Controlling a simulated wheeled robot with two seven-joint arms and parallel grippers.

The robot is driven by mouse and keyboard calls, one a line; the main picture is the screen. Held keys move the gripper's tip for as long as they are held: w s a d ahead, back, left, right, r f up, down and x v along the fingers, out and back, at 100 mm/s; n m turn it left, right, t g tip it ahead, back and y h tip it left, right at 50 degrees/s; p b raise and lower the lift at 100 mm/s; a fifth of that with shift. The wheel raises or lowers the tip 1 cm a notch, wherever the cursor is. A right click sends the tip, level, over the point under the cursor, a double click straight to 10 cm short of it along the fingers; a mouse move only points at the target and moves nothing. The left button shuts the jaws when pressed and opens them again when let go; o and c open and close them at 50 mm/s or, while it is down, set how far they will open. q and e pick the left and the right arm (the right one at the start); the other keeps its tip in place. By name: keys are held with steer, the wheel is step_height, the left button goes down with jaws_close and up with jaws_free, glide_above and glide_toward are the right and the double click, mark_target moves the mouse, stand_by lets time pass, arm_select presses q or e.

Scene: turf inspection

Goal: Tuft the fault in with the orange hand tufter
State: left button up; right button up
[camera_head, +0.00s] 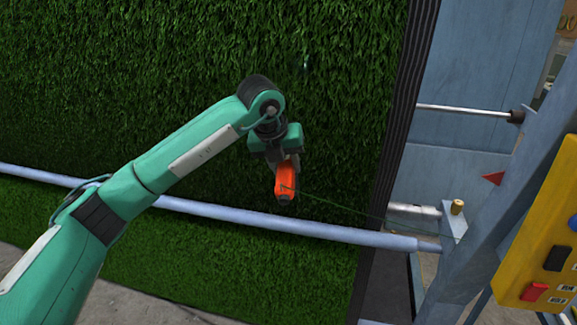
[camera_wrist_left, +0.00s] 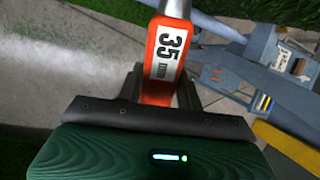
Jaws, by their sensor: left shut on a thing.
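The orange hand tufter (camera_head: 286,181) is held by my left gripper (camera_head: 284,160), in front of the hanging turf. The gripper is shut on its orange body. In the left wrist view the tufter (camera_wrist_left: 163,62) shows a white label reading 35, between the fingers of my left gripper (camera_wrist_left: 160,90). A thin green yarn (camera_head: 340,205) runs from the tufter to the frame at the right. The green turf (camera_head: 150,60) fills most of the head view. A small pale green spot (camera_head: 306,65) on the turf, above right of the gripper, may be the fault. My right gripper is not in view.
A pale blue bar (camera_head: 250,217) crosses in front of the turf, just below the tufter. A blue steel frame (camera_head: 495,205) with a yellow control box (camera_head: 540,255) stands at the right. The turf's dark edge (camera_head: 395,150) is left of it.

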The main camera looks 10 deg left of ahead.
arm_select(q)
steer(key=shift+w+a+r, duration=0.1)
steer(key=shift+a+r, duration=0.05)
steer(key=shift+a, duration=0.55)
steer(key=shift+s+f+b, duration=0.4)
steer(key=shift+b, duration=0.25)
steer(key=s+f+b, duration=0.1)
steer(key=s+b, duration=0.3)
steer(key=s, duration=0.3)
steer(key=shift+f, duration=0.3)
steer(key=shift+w+a, duration=0.1)
